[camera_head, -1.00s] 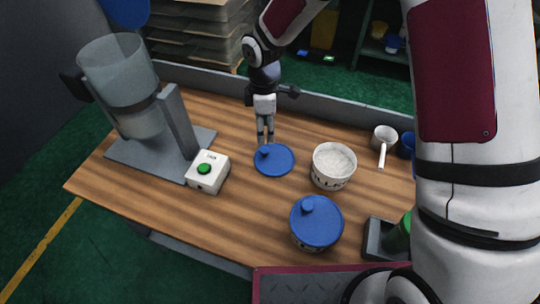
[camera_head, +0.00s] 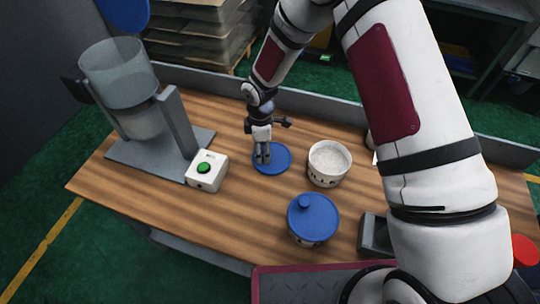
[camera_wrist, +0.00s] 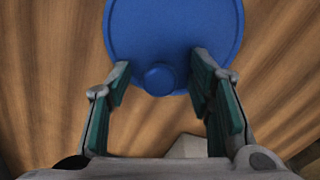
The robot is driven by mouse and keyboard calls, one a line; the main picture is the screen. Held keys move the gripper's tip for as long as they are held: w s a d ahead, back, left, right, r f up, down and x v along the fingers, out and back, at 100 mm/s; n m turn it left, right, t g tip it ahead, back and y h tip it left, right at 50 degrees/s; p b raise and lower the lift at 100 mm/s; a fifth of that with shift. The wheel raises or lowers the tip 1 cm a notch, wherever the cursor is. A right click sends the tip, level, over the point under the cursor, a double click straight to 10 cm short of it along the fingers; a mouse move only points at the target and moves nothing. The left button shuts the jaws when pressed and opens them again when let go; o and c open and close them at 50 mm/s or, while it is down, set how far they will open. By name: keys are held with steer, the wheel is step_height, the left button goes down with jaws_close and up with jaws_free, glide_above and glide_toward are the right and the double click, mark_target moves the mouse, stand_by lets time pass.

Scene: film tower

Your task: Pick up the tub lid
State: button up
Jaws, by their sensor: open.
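The loose blue tub lid (camera_head: 276,160) lies flat on the wooden table, to the left of an open white tub (camera_head: 329,164) of pale contents. In the wrist view the round lid (camera_wrist: 172,30) fills the upper middle, with its knob (camera_wrist: 159,78) facing me. My gripper (camera_head: 262,158) is over the left part of the lid and hides its knob in the head view. In the wrist view my gripper (camera_wrist: 160,90) is open, its fingers on either side of the knob and apart from it. A second tub, with its blue lid (camera_head: 313,217) on, stands nearer the front.
A grey machine with a clear hopper (camera_head: 119,75) stands at the left of the table. Beside it is a white box with a green button (camera_head: 204,168). A dark grey holder (camera_head: 375,236) is at the right, partly behind my arm. The front left of the table is clear.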

steer(key=shift+c, duration=0.6)
steer(key=c, duration=0.8)
steer(key=shift+c, duration=0.2)
steer(key=shift+r, duration=0.1)
